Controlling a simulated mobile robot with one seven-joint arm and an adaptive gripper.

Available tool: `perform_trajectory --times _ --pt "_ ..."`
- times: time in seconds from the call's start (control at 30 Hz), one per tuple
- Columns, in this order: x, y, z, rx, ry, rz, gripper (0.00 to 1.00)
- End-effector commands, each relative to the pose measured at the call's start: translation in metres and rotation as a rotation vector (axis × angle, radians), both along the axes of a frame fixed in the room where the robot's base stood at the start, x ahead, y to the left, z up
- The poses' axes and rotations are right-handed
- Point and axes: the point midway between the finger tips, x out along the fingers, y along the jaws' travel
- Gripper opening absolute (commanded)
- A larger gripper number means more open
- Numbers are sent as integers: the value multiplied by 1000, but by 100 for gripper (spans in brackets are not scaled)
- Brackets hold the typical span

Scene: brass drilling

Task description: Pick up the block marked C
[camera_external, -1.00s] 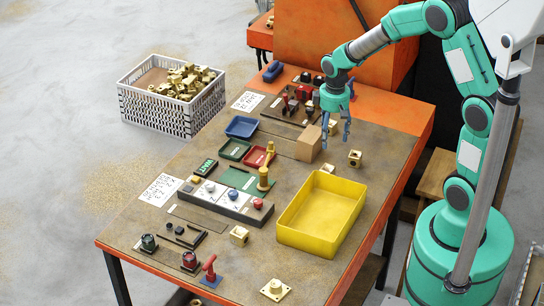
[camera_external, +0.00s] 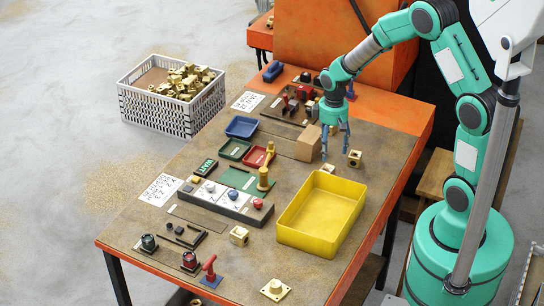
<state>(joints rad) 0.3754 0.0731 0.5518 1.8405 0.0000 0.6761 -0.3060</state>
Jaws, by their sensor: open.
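Several blocks lie on the table, and I cannot make out a letter C on any of them. A brass block (camera_external: 354,158) with a dark hole sits just right of my gripper. A third brass block (camera_external: 239,235) sits left of the bin. A tan cardboard-coloured block (camera_external: 308,144) stands just left of my gripper. My gripper (camera_external: 336,156) points down, open and empty, between the tan block and the right brass block.
A yellow bin (camera_external: 287,239) stands open and empty on the table's right side. Blue (camera_external: 241,127), green and red trays, a yellow upright part (camera_external: 263,178) and a grey button panel stand to the left. A white crate (camera_external: 155,113) of brass parts is on the floor.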

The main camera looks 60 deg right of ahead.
Motion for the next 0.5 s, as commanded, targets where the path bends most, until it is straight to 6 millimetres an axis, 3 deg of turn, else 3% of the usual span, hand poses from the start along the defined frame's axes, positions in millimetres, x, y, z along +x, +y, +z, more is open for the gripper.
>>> perform_trajectory --times 0.2,0.5 --pt "0 0 -34 1 2 0 61" --pt "0 0 -48 0 0 0 61"
